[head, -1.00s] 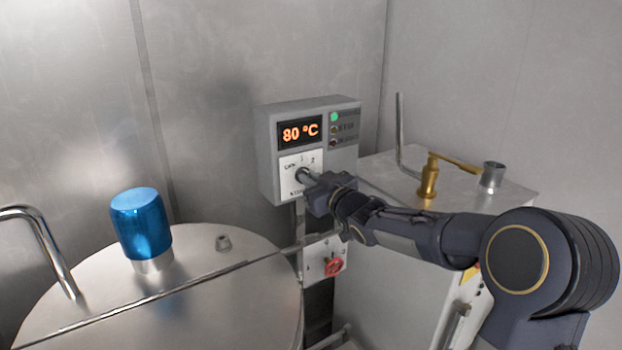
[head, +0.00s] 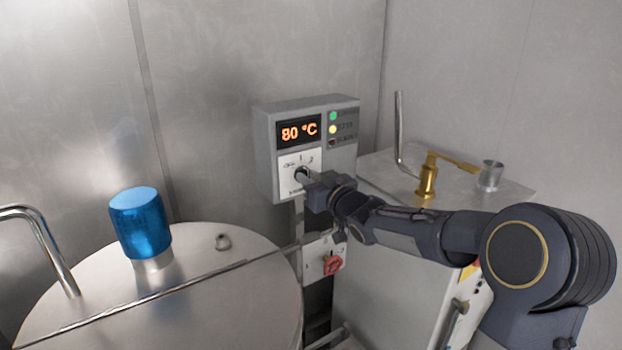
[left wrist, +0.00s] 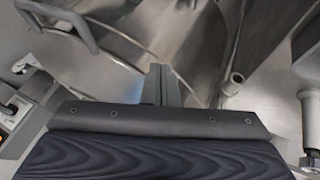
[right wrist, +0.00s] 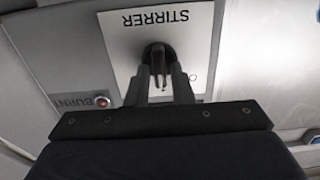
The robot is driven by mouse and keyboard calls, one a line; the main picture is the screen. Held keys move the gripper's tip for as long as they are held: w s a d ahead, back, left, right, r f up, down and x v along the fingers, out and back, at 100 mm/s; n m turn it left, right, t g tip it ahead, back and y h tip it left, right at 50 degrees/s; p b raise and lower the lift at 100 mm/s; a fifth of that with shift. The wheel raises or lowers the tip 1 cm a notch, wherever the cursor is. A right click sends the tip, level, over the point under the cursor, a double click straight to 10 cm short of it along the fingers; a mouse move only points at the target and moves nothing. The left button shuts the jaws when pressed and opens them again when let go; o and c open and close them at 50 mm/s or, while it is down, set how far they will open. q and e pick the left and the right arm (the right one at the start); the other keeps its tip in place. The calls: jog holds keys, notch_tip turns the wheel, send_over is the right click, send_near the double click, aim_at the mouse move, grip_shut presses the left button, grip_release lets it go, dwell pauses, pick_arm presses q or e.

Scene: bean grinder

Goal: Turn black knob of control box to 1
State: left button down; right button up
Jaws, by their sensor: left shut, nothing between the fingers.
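The grey control box (head: 267,150) is on the wall, with an orange 80 °C display (head: 299,132). Its black knob (head: 301,173) is on a white plate marked STIRRER, which appears upside down in the right wrist view. My right gripper (head: 309,178) is at the knob. In the right wrist view its two fingers (right wrist: 160,84) are on either side of the knob (right wrist: 157,54) and appear closed on it. The knob's pointer is mostly hidden, so I cannot read its setting. My left gripper (left wrist: 160,84) is shut and empty; it is outside the head view.
A round steel vessel (head: 200,290) with a blue cylinder (head: 140,222) on its lid stands at left. A red switch (head: 332,264) is below the box. A brass fitting (head: 428,182) and small steel cup (head: 491,175) are on the cabinet at right.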

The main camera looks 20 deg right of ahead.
jog(key=shift+o, duration=1.1)
jog(key=s+d+b, duration=0.1)
jog(key=s, duration=0.6)
jog(key=shift+s+b, duration=0.35)
jog(key=shift+s, duration=0.05)
